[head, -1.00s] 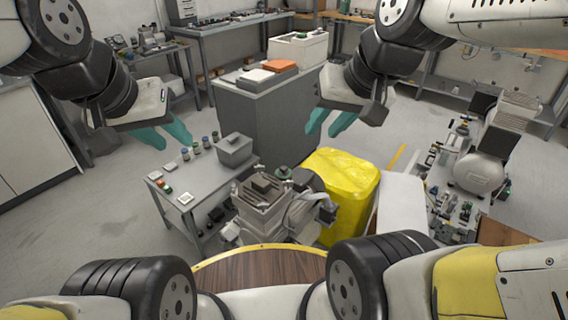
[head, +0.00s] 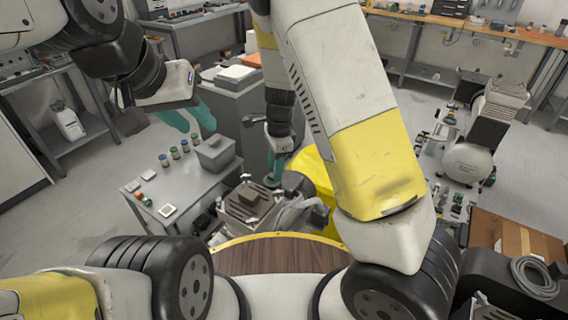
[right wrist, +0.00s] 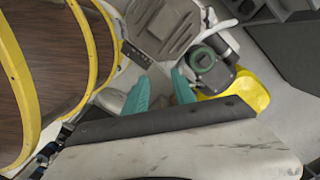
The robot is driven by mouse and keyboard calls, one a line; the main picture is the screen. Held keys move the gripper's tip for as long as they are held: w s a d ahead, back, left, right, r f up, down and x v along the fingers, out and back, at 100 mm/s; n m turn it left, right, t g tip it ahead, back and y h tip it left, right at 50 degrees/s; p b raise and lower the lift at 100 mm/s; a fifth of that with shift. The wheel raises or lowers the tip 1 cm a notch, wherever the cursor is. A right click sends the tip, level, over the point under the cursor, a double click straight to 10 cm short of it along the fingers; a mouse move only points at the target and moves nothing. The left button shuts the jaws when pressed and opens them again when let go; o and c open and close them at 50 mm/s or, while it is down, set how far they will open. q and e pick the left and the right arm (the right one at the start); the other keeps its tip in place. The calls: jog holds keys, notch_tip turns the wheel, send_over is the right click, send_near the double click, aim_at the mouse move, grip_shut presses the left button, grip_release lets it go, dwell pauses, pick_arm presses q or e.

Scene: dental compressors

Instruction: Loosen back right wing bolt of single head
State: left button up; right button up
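The compressor unit (head: 247,204) with a finned grey top stands past the round wooden edge in the head view. In the right wrist view its ribbed grey head (right wrist: 165,28) is at the top, with a green-ringed round part (right wrist: 203,58) to its right. I cannot make out the individual wing bolts. My right gripper (head: 275,172) hangs fingers-down over the compressor's back right side. In the right wrist view its teal fingers (right wrist: 160,92) are apart, with nothing seen between them. My left gripper (head: 189,118) is open and empty, raised above the grey bench.
A grey bench (head: 160,208) with small jars and a grey box (head: 214,153) stands left of the compressor. A yellow bin (head: 316,178) is close behind it on the right. A cardboard box (head: 515,240) and another compressor (head: 468,163) are at right. Floor between them is partly clear.

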aim_at(278, 191)
jog(key=f, duration=0.1)
jog(key=w+f+m, duration=0.1)
jog(key=w+f+h, duration=0.1)
jog(key=shift+d, duration=0.25)
notch_tip(278, 191, down, 8)
jog(key=shift+r, duration=0.1)
jog(key=shift+s, duration=0.1)
jog(key=shift+c, duration=0.4)
grip_shut()
